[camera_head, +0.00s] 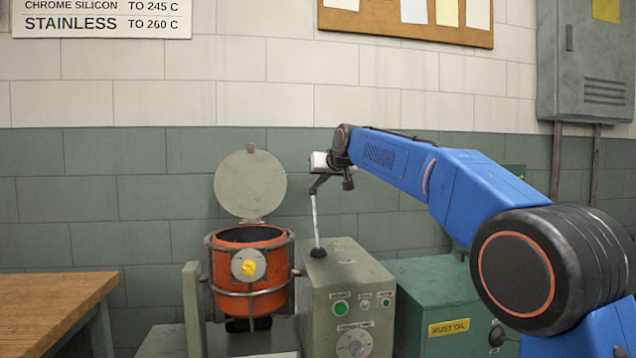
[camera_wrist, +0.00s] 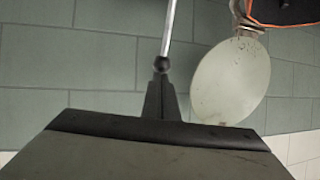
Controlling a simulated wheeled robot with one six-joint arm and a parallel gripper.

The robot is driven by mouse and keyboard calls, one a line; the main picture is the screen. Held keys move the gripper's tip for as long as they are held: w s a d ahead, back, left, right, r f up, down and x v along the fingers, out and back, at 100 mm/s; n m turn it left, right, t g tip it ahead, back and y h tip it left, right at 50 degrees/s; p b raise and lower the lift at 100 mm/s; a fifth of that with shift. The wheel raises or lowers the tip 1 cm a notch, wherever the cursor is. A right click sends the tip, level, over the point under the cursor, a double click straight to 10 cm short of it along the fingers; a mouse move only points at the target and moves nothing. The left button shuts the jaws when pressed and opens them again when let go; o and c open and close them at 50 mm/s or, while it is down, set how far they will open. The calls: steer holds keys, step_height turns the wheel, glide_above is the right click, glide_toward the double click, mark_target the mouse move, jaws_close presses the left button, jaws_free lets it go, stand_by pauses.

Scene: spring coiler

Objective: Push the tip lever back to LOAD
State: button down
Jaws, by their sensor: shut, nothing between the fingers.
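The tip lever (camera_head: 315,215) is a thin metal rod rising from a black boot on top of the grey-green control box (camera_head: 318,290). It stands nearly upright in the head view. My gripper (camera_head: 315,187) is shut at the lever's top end, with nothing between its fingers. In the wrist view the lever's rod (camera_wrist: 169,30) ends in a black ball knob (camera_wrist: 161,65), right at the tips of my gripper (camera_wrist: 160,82). The knob and fingertips look touching or very close; I cannot tell which. No LOAD marking is readable.
Left of the box, an orange pot (camera_head: 225,268) hangs in a metal cage, its round lid (camera_head: 250,184) standing open behind. A wooden table (camera_head: 50,300) is at far left. A green rust oil box (camera_head: 425,280) stands right, under my arm. A tiled wall is behind.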

steer(key=shift+w+f, duration=0.1)
steer(key=shift+f, duration=0.2)
